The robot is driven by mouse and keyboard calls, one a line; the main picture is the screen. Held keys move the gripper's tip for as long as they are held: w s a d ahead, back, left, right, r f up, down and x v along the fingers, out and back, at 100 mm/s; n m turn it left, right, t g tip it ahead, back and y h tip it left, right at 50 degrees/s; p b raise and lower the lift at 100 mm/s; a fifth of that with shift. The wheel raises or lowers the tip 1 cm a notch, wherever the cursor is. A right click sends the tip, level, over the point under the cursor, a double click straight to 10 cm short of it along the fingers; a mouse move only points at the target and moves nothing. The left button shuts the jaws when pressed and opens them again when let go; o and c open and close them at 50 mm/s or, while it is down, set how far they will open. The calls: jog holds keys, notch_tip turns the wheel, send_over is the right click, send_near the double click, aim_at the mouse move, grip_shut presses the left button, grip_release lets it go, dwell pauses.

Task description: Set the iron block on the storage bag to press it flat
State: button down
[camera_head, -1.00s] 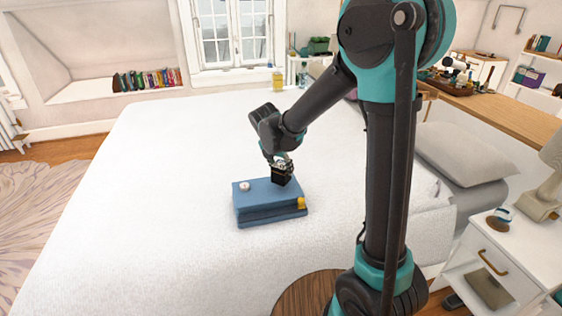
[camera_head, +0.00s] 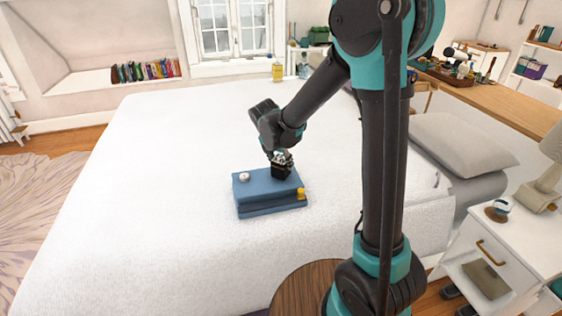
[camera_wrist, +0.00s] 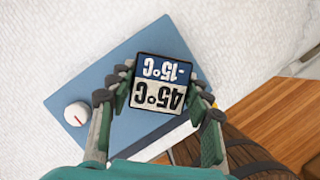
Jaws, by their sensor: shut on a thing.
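The blue storage bag (camera_head: 258,187) lies as a thick flat slab on the white bed, with a white round cap on its top. The cap shows a red mark in the wrist view. My gripper (camera_head: 281,166) is over the far right part of the bag. In the wrist view, my gripper (camera_wrist: 157,98) is shut on the iron block (camera_wrist: 158,96), a dark block with a blue and white temperature label. The block (camera_head: 281,173) looks upright and at or very near the bag's top; I cannot tell whether it touches. The bag (camera_wrist: 120,62) extends below and around the block.
A small yellow piece (camera_head: 301,194) sits at the bag's near right corner. The white bed (camera_head: 150,180) is clear around the bag. A grey pillow (camera_head: 455,145), a white nightstand (camera_head: 490,255) and a round wooden top (camera_head: 298,290) are to the right and front.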

jog(key=shift+f, duration=0.45)
jog(key=c, duration=0.6)
grip_release()
jog(key=shift+r, duration=0.1)
jog(key=v, duration=1.2)
jog(key=s+d+f+m, duration=0.4)
jog(key=s+d+m, duration=0.2)
jog(key=m, duration=0.4)
jog(key=s+d+f+m+y, duration=0.1)
jog(key=s+d+f+m, duration=0.3)
jog(key=m, duration=0.6)
jog(key=s+d+f+m+y, duration=0.1)
jog(key=s+d+f+m, duration=0.3)
jog(key=s+d+m, duration=0.5)
jog(key=shift+d+f+m, duration=0.15)
jog(key=shift+d+m, duration=0.35)
jog(key=shift+d, duration=0.3)
